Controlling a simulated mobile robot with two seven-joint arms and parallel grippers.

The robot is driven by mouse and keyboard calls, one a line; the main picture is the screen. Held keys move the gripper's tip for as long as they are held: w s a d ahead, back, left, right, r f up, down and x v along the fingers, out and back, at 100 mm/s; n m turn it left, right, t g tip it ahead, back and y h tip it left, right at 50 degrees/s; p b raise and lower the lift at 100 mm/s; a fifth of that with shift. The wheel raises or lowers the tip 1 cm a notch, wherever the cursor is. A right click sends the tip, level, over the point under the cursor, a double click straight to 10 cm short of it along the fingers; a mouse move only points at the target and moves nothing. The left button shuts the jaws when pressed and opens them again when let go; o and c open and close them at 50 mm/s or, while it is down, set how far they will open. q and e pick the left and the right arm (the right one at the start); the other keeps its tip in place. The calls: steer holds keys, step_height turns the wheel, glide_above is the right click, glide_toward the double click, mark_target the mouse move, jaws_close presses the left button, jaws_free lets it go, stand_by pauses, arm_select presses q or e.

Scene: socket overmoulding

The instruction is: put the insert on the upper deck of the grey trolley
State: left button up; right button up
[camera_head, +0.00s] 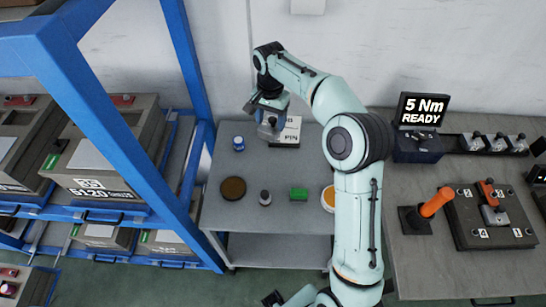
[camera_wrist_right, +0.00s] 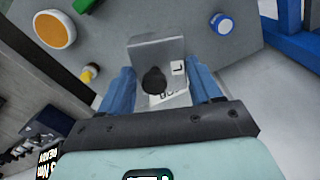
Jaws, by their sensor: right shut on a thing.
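The insert (camera_wrist_right: 155,50), a grey block with a black knob, sits between the blue fingers of my right gripper (camera_wrist_right: 163,90) in the right wrist view. In the head view, my right gripper (camera_head: 268,122) is shut over the back part of the grey trolley's upper deck (camera_head: 235,180). I cannot tell whether the insert touches the deck.
A blue rack (camera_head: 110,110) stands left. A bench (camera_head: 430,265) with a torque display (camera_head: 421,110) stands right.

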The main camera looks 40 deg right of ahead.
steer(key=shift+f+b, duration=0.7)
steer(key=shift+f, duration=8.05)
arm_select(q)
steer(key=shift+s+f, duration=0.7)
steer(key=shift+f, duration=0.35)
arm_select(e)
steer(key=shift+f, duration=0.15)
steer(key=o, duration=1.6)
steer(key=shift+s, duration=0.1)
steer(key=shift+c, duration=0.2)
arm_select(q)
steer(key=shift+f, duration=0.1)
